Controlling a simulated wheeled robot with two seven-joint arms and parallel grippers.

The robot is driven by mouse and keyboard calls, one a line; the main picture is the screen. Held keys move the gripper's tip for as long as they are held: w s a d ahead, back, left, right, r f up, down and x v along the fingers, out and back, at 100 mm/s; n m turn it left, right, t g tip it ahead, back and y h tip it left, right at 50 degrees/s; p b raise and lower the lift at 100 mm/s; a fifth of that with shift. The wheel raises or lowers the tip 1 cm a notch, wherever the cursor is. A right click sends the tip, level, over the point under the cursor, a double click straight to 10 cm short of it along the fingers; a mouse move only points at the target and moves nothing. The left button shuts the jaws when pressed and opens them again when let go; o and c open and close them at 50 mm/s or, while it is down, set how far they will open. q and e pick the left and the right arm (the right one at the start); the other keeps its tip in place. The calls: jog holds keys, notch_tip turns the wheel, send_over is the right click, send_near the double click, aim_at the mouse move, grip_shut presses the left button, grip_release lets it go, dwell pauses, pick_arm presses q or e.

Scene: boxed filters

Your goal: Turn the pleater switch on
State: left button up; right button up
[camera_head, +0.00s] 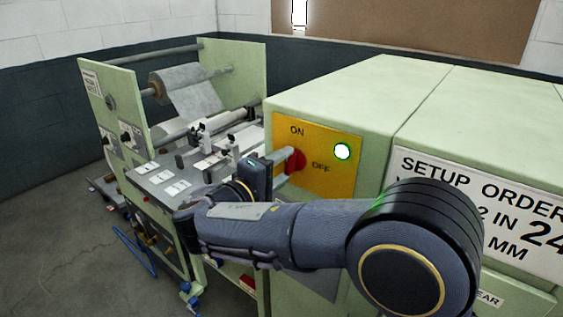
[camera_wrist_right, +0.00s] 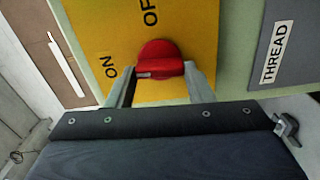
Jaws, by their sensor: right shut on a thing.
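The pleater switch is a red rotary knob (camera_head: 295,161) on a yellow panel (camera_head: 329,181) with ON printed above it and OFF to its right in the head view. In the right wrist view the red knob (camera_wrist_right: 158,55) sits between the two fingers of my right gripper (camera_wrist_right: 160,78), which is shut on it. Its bar lies roughly level there, with a pale mark at its left end, on the side of the ON label. In the head view my right gripper (camera_head: 288,160) reaches the knob from the left, and its fingers partly cover it. My left gripper is not in view.
The pale green cabinet (camera_head: 350,88) carries a white setup order sign (camera_head: 480,215). A machine with a roll of material (camera_head: 182,78) stands at left. The grey floor (camera_head: 60,240) at far left is mostly clear.

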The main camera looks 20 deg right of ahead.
jog(key=shift+n, duration=0.5)
jog(key=o, duration=1)
jog(key=b+v, duration=0.1)
jog(key=v, duration=0.7)
